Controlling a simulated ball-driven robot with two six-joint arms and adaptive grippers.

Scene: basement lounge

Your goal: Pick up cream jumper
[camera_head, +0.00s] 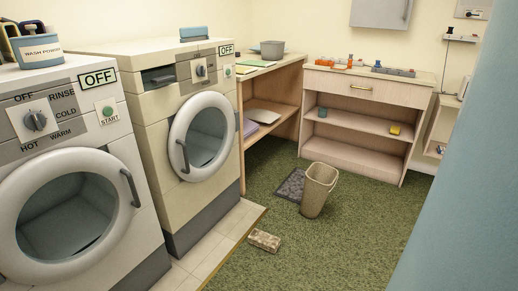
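No cream jumper can be made out in the head view. Two front-loading machines stand at the left: a nearer one (118,151) and a farther one (150,112). Both round doors are shut, and the drums behind the glass look dark, with no clear contents. A patterned tan block-like item (264,241) lies on the green carpet near the tile edge; I cannot tell what it is. Neither of my grippers shows in this view.
A tan bin (318,190) stands on the carpet beside a dark mat (290,185). A wooden shelf unit (362,154) and a desk (270,72) line the back. A blue wall surface (468,190) blocks the right. The carpet (345,240) in front is clear.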

